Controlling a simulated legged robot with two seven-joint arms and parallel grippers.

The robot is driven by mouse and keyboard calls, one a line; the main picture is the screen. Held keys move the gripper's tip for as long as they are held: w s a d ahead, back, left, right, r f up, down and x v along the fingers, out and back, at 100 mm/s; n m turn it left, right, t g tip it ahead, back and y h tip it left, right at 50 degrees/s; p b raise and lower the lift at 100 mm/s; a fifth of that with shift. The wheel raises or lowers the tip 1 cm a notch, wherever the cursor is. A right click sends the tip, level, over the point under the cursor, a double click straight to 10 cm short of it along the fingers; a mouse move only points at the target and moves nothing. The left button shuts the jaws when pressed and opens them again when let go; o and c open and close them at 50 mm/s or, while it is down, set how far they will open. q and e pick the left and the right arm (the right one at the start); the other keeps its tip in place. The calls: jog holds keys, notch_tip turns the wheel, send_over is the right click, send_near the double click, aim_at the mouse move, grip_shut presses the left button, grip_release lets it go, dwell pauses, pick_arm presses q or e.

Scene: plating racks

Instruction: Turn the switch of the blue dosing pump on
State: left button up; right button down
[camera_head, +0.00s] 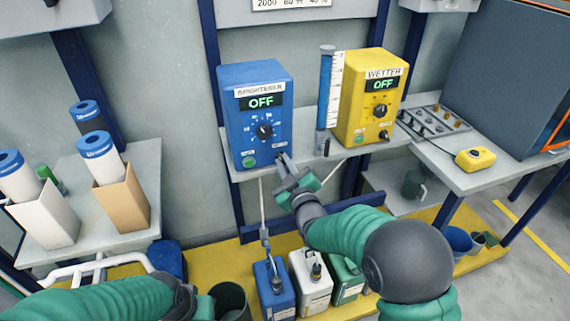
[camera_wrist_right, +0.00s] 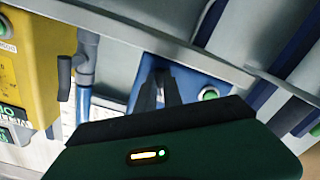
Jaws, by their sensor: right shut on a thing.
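The blue dosing pump (camera_head: 262,80) stands on the grey shelf, labelled "BRIGHTENER", with its display (camera_head: 261,101) reading OFF. It has a dial (camera_head: 264,131) and a green button (camera_head: 249,161) low on its front. My right gripper (camera_head: 283,160) is at the pump's lower right front corner, its fingers shut on the small switch there, which they hide. In the right wrist view, turned about upside down, my right gripper's fingers (camera_wrist_right: 165,90) reach the blue pump (camera_wrist_right: 198,84) beside its green button (camera_wrist_right: 210,93).
A yellow pump (camera_head: 366,75), labelled "WETTER" and also reading OFF, stands to the right, with a blue tube (camera_head: 326,85) between the pumps. Canisters (camera_head: 311,283) stand on the yellow platform below my right arm. A side table (camera_head: 90,225) with bottles is at left.

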jog(key=shift+a+r, duration=0.15)
jog(key=shift+r, duration=0.05)
jog(key=shift+w+r+m+b, duration=0.15)
jog(key=shift+m+b, duration=0.1)
jog(key=shift+m, duration=3.15)
jog(key=shift+s+r+m+b, duration=0.1)
jog(key=shift+m+b, duration=0.15)
jog(key=shift+m, duration=3.15)
jog(key=shift+w, duration=0.1)
jog(key=c, duration=1.5)
grip_release()
jog(key=shift+f, duration=0.3)
